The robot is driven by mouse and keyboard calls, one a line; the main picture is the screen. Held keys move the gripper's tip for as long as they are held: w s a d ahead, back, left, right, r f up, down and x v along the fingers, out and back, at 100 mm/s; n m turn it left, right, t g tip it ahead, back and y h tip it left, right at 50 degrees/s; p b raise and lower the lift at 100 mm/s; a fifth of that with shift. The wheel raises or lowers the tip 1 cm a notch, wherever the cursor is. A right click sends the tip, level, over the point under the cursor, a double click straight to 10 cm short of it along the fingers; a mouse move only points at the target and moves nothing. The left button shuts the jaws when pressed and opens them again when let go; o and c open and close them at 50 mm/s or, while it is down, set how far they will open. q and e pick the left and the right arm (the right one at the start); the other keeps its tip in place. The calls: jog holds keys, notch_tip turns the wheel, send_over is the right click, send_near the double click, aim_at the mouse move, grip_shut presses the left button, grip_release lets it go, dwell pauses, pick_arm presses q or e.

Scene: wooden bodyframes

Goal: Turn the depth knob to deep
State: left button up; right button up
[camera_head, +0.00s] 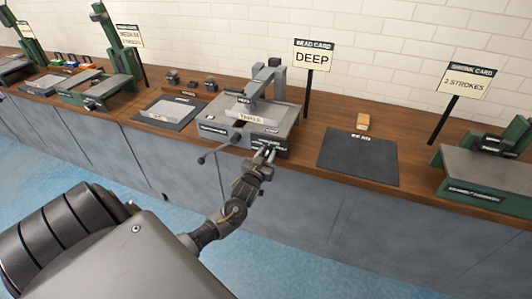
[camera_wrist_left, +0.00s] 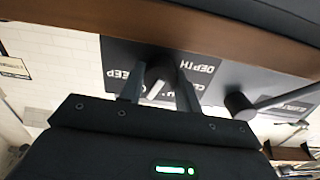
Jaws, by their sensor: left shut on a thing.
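The grey bead machine (camera_head: 245,120) stands on the wooden bench, with a piece marked THREE (camera_head: 252,118) on it. A card reading DEEP (camera_head: 312,57) stands behind it. My left gripper (camera_head: 267,154) is at the machine's front right, over its dark label panel. In the left wrist view the gripper (camera_wrist_left: 160,92) is shut on the round dark depth knob (camera_wrist_left: 160,72), which has a white pointer mark. The panel (camera_wrist_left: 118,55) shows tilted words DEPTH and DEEP around the knob; another word is partly hidden by a finger. I cannot tell exactly where the pointer is set. My right gripper is not visible.
A lever with a dark ball end (camera_head: 203,160) sticks out at the machine's front left. Green machines (camera_head: 485,170) stand farther along the bench on both sides.

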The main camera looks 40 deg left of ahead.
pick_arm(q)
jog(key=m+p, duration=0.2)
jog(key=m, duration=0.2)
jog(key=shift+m+p, duration=0.6)
jog(key=shift+m, duration=1.5)
jog(key=o, duration=1)
jog(key=shift+d+f, duration=0.1)
